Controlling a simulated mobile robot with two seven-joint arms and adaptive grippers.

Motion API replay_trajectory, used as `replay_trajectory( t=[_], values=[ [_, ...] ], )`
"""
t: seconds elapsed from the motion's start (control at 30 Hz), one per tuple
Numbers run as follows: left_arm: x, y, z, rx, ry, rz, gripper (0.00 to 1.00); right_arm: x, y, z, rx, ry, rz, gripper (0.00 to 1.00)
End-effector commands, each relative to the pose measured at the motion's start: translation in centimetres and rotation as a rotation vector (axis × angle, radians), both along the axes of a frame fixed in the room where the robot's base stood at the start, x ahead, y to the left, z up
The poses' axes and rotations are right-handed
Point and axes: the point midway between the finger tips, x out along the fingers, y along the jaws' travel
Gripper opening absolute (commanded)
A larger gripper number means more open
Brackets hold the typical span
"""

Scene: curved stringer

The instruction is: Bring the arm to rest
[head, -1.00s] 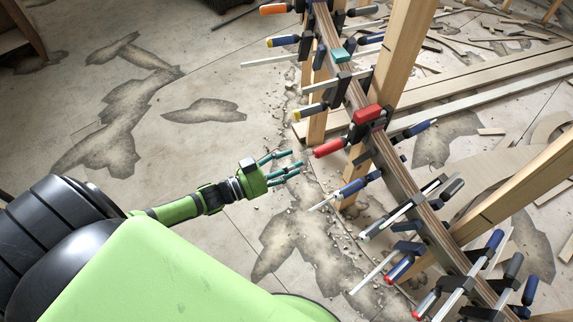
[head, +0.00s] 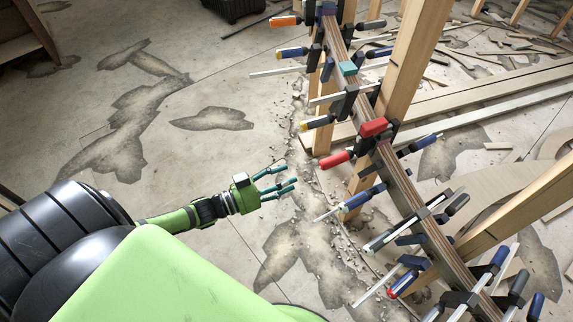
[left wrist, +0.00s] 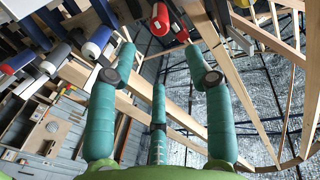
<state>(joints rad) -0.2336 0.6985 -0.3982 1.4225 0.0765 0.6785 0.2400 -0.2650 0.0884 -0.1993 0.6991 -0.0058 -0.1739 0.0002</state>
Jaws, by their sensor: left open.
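My left gripper (head: 283,182) has teal fingers on a green wrist and is open and empty. It is over the floor to the left of the curved stringer (head: 407,190), apart from it. In the left wrist view the spread fingers (left wrist: 160,75) reach up with nothing between them, and a red clamp (left wrist: 160,20) shows beyond their tips. The stringer is a wooden strip running from top middle to lower right, with several bar clamps along it. My right gripper is not in view.
Wooden posts (head: 408,65) stand behind the stringer. Clamp bars and handles, such as a blue one (head: 360,198), stick out leftwards towards my gripper. Planks (head: 490,92) and scraps lie at right. The cracked concrete floor (head: 220,75) at left is mostly clear.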

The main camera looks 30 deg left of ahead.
Motion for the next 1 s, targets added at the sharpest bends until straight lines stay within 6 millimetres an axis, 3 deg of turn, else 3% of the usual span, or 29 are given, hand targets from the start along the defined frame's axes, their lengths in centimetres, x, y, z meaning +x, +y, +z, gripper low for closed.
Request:
replay_trajectory(
  t=[0.4,0.47,0.57,0.67,0.8,0.9,1.0],
  values=[
    [0.0,0.0,0.0,0.000,0.000,0.000,0.52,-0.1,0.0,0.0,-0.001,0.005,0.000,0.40],
    [-0.1,0.7,-1.6,0.023,0.060,0.054,0.52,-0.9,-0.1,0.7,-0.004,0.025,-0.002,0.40],
    [-1.3,2.7,-6.9,0.096,0.233,0.191,0.52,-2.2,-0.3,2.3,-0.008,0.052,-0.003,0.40],
    [-5.1,4.2,-13.3,0.177,0.461,0.324,0.52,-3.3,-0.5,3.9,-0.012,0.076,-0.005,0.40],
    [-13.1,4.2,-20.5,0.273,0.781,0.438,0.52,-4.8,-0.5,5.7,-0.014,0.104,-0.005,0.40],
    [-19.8,2.9,-24.0,0.327,0.997,0.475,0.52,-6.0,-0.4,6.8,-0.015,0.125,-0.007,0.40],
    [-25.9,1.1,-25.9,0.370,1.181,0.482,0.52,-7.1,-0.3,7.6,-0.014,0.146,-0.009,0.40]
  ],
)
